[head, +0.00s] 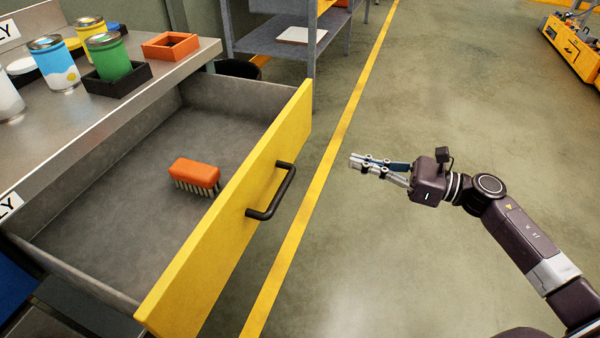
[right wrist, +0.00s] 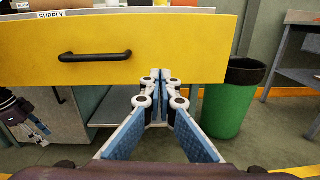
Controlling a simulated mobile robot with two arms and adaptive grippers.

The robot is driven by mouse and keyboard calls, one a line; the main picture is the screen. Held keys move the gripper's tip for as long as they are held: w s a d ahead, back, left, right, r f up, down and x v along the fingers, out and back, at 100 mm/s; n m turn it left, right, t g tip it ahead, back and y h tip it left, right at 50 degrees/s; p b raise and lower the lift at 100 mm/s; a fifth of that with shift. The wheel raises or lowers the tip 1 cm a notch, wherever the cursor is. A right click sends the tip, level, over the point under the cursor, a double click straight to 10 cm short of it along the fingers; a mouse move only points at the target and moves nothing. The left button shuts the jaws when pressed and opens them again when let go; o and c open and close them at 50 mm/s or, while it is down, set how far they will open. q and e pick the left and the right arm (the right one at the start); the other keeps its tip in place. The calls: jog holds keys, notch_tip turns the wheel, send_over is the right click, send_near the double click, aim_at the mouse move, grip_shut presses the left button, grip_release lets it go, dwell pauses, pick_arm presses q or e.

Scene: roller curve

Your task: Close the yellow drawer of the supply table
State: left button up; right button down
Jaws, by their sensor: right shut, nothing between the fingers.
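The yellow drawer (head: 232,210) of the supply table (head: 150,75) is pulled far out in the head view. Its front carries a black bar handle (head: 272,192). An orange brush (head: 196,173) lies inside on the grey drawer floor. My right gripper (head: 353,161) is shut and empty, to the right of the drawer front and apart from it. In the right wrist view the yellow front (right wrist: 190,45) fills the upper part, with the handle (right wrist: 95,56) left of the gripper's fingertips (right wrist: 160,75). My left gripper is not seen in the head view.
Cans (head: 108,56) and an orange tray (head: 171,45) stand on the tabletop. A green bin (right wrist: 228,100) stands right of the drawer in the right wrist view. A grey shelf (head: 290,40) is behind. The floor right of the drawer is clear; a yellow vehicle (head: 575,45) is far right.

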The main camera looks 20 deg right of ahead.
jog(key=n, duration=0.1)
jog(key=p, duration=0.1)
send_near(287, 147)
jog(key=shift+g, duration=0.3)
jog(key=x, duration=0.6)
jog(key=shift+w+d+r, duration=0.1)
jog(key=shift+w+r, duration=0.05)
jog(key=shift+w, duration=0.05)
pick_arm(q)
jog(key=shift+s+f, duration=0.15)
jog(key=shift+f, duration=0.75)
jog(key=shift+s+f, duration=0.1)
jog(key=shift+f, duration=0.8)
pick_arm(e)
jog(key=shift+w+a, duration=0.3)
jog(key=shift+a, duration=0.15)
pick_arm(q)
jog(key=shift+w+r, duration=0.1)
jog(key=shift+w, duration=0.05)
